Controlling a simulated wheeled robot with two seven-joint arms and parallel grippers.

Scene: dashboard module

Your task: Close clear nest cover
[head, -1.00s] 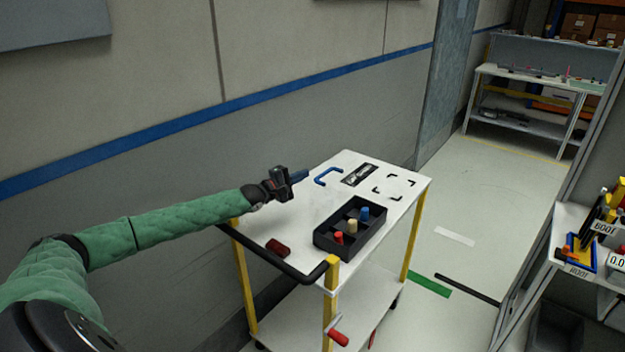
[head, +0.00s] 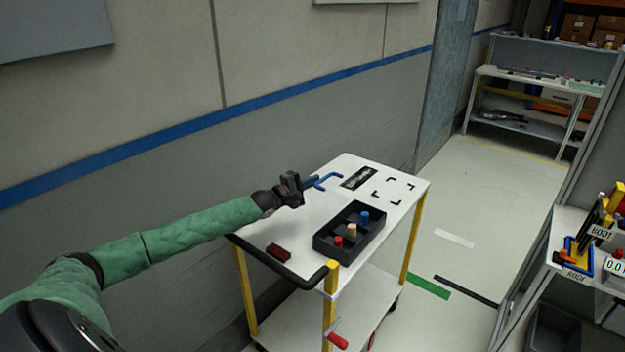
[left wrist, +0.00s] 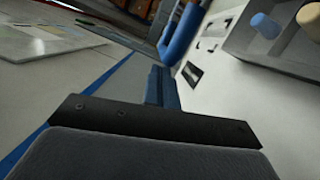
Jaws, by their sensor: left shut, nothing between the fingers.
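I cannot make out a clear cover for certain in either view. A blue U-shaped handle (head: 329,182) stands at the wall side of the white cart top; it also shows in the left wrist view (left wrist: 181,36). Any clear panel attached to it is not discernible. My left gripper (head: 312,183) is shut and empty, with its blue fingertips right beside the handle's near end. In the left wrist view its closed fingers (left wrist: 160,88) point toward the handle; I cannot tell whether they touch it. My right gripper is not in view.
A black tray (head: 322,245) with red, tan and blue pegs sits on the cart top (head: 310,222). A dark red block (head: 278,253) lies near the black push bar (head: 290,280). A black label (head: 359,178) and corner marks lie farther back. The wall runs along the left.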

